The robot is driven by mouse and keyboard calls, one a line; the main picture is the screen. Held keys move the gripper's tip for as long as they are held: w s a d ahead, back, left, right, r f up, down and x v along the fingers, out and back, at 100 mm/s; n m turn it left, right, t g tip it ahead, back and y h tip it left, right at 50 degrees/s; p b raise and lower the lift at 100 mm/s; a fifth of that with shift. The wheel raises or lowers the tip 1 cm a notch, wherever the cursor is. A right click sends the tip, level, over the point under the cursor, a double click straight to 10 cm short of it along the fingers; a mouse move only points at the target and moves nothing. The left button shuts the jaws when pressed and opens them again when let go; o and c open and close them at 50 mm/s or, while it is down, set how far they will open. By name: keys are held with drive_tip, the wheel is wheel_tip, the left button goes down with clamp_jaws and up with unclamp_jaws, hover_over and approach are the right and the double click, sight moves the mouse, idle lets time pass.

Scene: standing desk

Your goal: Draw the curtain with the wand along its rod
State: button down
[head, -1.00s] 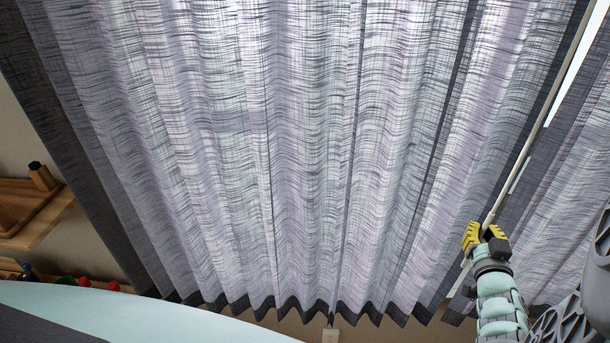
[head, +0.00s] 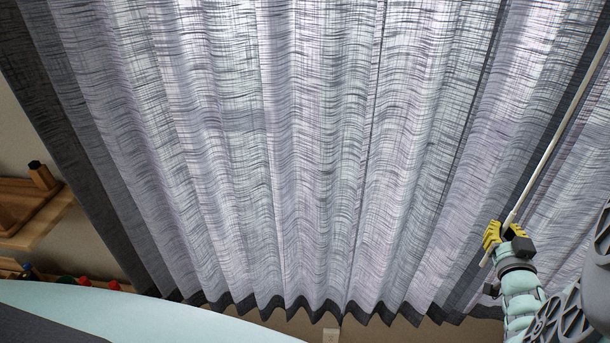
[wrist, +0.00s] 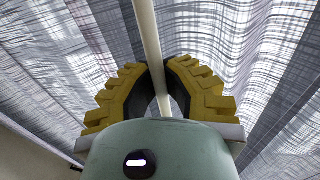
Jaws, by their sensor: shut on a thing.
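A grey, semi-sheer pleated curtain (head: 300,150) with a dark hem fills most of the head view, and its folds also show in the wrist view (wrist: 60,60). A second panel (head: 575,200) hangs at the far right, beside the dark right edge of the main curtain. A thin pale wand (head: 560,130) slants from the upper right down to my gripper (head: 495,238). In the wrist view the wand (wrist: 149,40) runs between the yellow fingers of my gripper (wrist: 158,88), which are shut on it. The rod above is out of view.
A wooden shelf (head: 38,215) with a wooden item is on the wall at the left. Small red and blue objects (head: 98,284) sit below it. A pale rounded surface (head: 140,312) spans the lower left.

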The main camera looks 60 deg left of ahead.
drive_tip(key=shift+d+f, duration=0.1)
drive_tip(key=shift+d, duration=0.1)
drive_tip(key=c, duration=1.4)
unclamp_jaws()
drive_tip(key=shift+w+d, duration=0.1)
drive_tip(key=o, duration=0.4)
drive_tip(key=v, duration=1.2)
